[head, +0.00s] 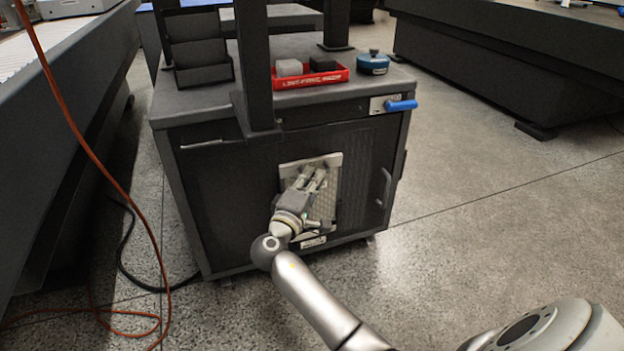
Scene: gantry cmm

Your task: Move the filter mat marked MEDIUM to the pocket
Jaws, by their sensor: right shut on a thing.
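A pale, finely gridded filter mat (329,199) stands upright against the dark front of the cabinet (230,190). My right gripper (318,175) is in front of the mat, shut on it, and covers its middle and left part. No MEDIUM marking can be read on the mat. A small pale label (313,243) shows just below it, too small to read. I cannot make out a pocket apart from the mat, nor tell whether the mat sits in one. My left gripper is not in view.
On the cabinet top are a red tray (311,83) with grey and black blocks, a blue round tin (373,64), and a black rack (200,52). A dark post (254,80) rises in front. An orange cable (85,140) hangs at left. Floor at right is clear.

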